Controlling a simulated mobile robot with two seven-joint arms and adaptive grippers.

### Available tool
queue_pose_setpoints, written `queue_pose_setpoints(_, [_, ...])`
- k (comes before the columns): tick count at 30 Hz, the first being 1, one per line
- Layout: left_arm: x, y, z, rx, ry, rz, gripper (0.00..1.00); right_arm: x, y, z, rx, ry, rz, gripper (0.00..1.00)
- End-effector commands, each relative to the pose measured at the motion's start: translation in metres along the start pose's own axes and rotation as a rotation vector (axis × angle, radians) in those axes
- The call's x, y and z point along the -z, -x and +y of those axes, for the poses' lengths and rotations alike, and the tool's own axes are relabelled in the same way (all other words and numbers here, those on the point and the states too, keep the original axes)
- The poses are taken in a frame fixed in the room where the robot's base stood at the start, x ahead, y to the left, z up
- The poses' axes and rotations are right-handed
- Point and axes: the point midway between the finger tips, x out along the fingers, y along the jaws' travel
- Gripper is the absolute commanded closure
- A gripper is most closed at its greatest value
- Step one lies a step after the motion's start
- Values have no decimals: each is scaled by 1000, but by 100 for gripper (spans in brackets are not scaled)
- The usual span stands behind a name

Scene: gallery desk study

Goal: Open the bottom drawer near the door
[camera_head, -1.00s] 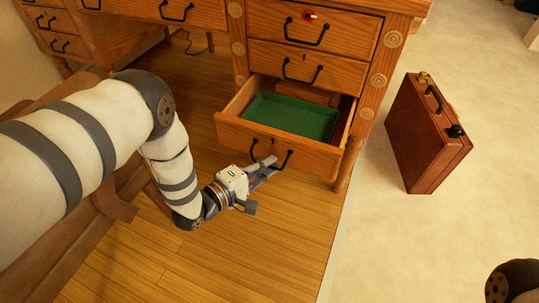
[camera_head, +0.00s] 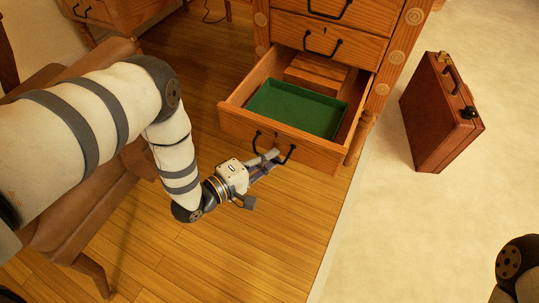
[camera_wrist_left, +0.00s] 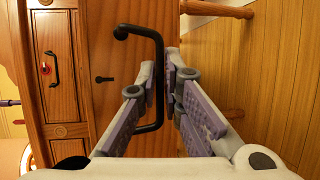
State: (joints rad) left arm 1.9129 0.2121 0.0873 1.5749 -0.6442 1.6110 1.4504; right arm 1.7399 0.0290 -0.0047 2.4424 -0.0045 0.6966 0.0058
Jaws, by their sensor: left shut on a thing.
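The bottom drawer (camera_head: 240,125) of the wooden desk is pulled well out, and a green tray (camera_head: 295,108) shows inside it. A small wooden block or box (camera_head: 317,76) shows behind the tray. My left gripper (camera_head: 272,158) is at the drawer's black handle (camera_head: 289,154), shut on it. In the left wrist view the two fingers (camera_wrist_left: 168,82) close around the upright bar of the black handle (camera_wrist_left: 158,60). My right gripper is not in view; only a dark arm joint shows at the lower right.
Two shut drawers (camera_head: 329,38) sit above the open one. A brown briefcase (camera_head: 428,115) stands on the pale floor to the right. A brown chair (camera_head: 70,215) is at the left under my arm. The wooden floor (camera_head: 260,250) in front of the drawer is clear.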

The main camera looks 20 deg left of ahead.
Motion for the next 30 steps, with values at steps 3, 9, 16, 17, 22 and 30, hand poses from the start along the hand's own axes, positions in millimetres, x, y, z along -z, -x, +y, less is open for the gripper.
queue_pose_setpoints(3, [0,0,1,-3,2,-1,79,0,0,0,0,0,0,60])
queue_pose_setpoints(9, [0,0,0,-1,1,0,72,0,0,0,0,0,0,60])
queue_pose_setpoints(16, [0,12,-1,4,0,0,72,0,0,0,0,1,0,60])
queue_pose_setpoints(17, [1,18,-1,4,0,1,72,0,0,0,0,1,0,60])
queue_pose_setpoints(22, [1,65,-1,5,2,4,72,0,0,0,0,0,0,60])
queue_pose_setpoints(30, [0,115,0,0,2,0,72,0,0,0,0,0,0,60])
